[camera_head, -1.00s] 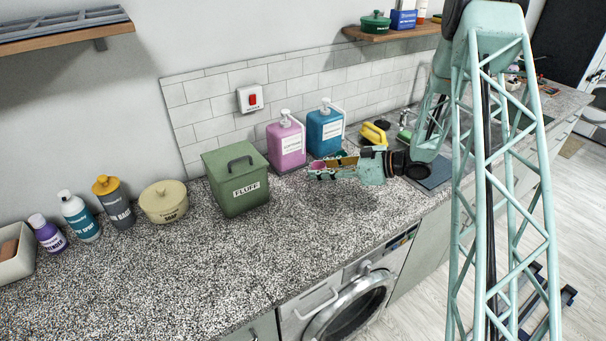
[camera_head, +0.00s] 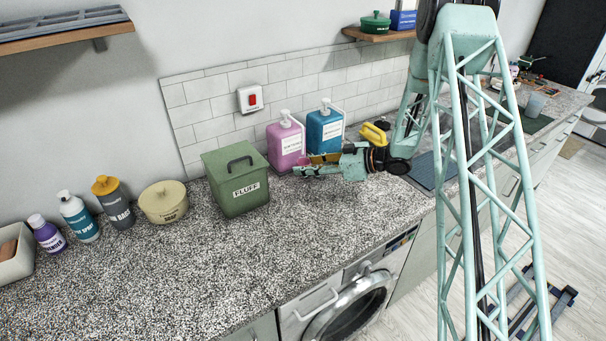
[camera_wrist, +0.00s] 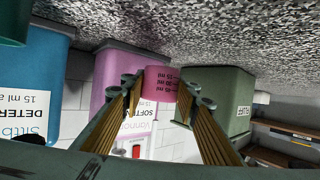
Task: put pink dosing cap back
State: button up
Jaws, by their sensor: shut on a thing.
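My gripper (camera_head: 308,166) is shut on the pink dosing cap (camera_wrist: 160,84), a small cup with dark printed marks held between the fingertips. In the wrist view, which is upside down, the fingers (camera_wrist: 162,98) press it from both sides. In the head view the cap is small and mostly hidden at the fingertips. The pink softener bottle (camera_head: 286,142) with a white pump stands just behind the gripper; it also shows in the wrist view (camera_wrist: 117,75). I cannot tell whether the cap touches the bottle.
The blue detergent bottle (camera_head: 325,132) stands right of the pink one. The green fluff bin (camera_head: 236,190) stands close to the left of the gripper. A yellow-handled item (camera_head: 374,133) lies behind my wrist. The front counter (camera_head: 260,255) is clear.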

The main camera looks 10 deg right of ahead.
aim_at(303, 179)
jog(key=shift+w+a+f, duration=0.2)
jog(key=shift+a+f, duration=0.05)
jog(key=shift+f, duration=1.55)
jog(key=shift+f+b, duration=0.15)
jog(key=shift+b, duration=0.15)
jog(key=o, duration=0.7)
jog(key=shift+o, duration=0.2)
jog(key=shift+d+r, duration=0.1)
jog(key=shift+r, duration=0.1)
jog(key=shift+p+v, duration=0.45)
jog(key=shift+v, duration=5.55)
